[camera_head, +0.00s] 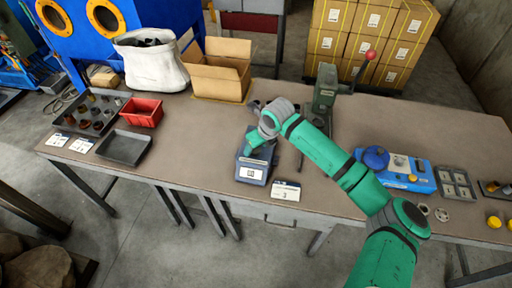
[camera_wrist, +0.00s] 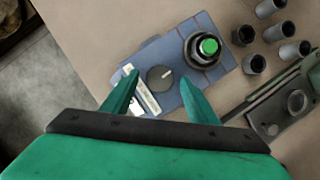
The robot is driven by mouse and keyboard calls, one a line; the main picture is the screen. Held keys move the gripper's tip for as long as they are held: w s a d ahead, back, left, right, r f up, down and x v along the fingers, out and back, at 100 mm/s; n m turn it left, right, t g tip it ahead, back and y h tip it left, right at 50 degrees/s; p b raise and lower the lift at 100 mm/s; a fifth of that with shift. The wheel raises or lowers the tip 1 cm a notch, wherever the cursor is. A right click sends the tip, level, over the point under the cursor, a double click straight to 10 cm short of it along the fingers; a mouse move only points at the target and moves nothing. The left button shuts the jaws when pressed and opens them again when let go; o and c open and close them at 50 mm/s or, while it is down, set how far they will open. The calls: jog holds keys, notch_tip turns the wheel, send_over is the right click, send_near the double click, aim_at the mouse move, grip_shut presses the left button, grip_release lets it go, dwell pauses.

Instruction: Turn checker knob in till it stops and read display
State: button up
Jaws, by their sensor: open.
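The checker (camera_head: 252,172) is a small blue-grey box on the near part of the table, with a pale panel on its front. In the wrist view the checker (camera_wrist: 222,70) carries a round dark grey knob (camera_wrist: 160,79) with a pale mark. A black cylinder with a green top (camera_wrist: 208,47) stands on its other end. The white panel (camera_wrist: 147,98) is partly hidden by a finger, and I cannot read it. My gripper (camera_wrist: 159,80) is open over the checker, with one teal finger on each side of the knob. I cannot tell whether the fingers touch it.
A green press (camera_head: 325,90) with a red-balled lever stands behind and right. Several grey cylinders (camera_wrist: 288,28) are near the checker. A number card (camera_head: 285,190) lies right of it. A blue device (camera_head: 408,172) sits further right.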

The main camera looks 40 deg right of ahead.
jog(key=v, duration=1)
